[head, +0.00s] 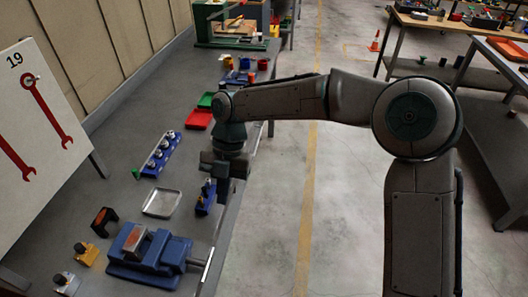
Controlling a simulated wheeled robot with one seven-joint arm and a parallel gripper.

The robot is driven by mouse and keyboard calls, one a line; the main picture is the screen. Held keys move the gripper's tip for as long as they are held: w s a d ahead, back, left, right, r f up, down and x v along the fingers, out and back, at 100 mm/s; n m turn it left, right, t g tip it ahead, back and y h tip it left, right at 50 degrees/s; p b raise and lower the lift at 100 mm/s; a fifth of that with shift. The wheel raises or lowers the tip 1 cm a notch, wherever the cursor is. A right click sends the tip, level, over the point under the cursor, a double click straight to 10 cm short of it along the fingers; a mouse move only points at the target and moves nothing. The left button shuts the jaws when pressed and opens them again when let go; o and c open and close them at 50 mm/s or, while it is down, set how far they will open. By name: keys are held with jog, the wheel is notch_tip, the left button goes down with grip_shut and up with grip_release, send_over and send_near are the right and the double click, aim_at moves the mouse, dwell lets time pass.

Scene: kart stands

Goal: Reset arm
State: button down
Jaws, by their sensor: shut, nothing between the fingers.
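My arm reaches from the right across the aisle to the grey workbench (100,200) on the left. My gripper (209,187) points down over the bench's front edge, with its fingers shut and nothing seen between them. A small blue holder (205,204) stands just below and beside the fingers, partly hidden by them. I cannot tell whether they touch.
A blue vise (150,256), a silver tray (162,203) and a blue rack with several pieces (160,155) are on the bench near my gripper. Red (198,119) and green (206,100) trays lie farther back. A white board (36,130) stands left.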

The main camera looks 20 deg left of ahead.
jog(key=w+d+r+m+t, duration=0.2)
jog(key=d+m, duration=0.4)
jog(key=d, duration=0.1)
jog(key=w+d+r+m+t, duration=0.1)
jog(key=w+d+r+m, duration=0.1)
jog(key=d+m, duration=0.5)
jog(key=w+d+r+m+t, duration=0.25)
jog(key=d+m, duration=0.25)
jog(key=d, duration=0.3)
jog(key=s+d+r+m+t, duration=0.1)
jog(key=s+d+m, duration=0.3)
jog(key=d+m, duration=0.5)
jog(key=s+d+r+m+t, duration=0.2)
jog(key=s+d+m, duration=0.1)
jog(key=d+m, duration=0.7)
jog(key=shift+s+d+m, duration=0.25)
jog(key=shift+s+m, duration=0.15)
jog(key=shift+m, duration=0.3)
jog(key=shift+t, duration=0.25)
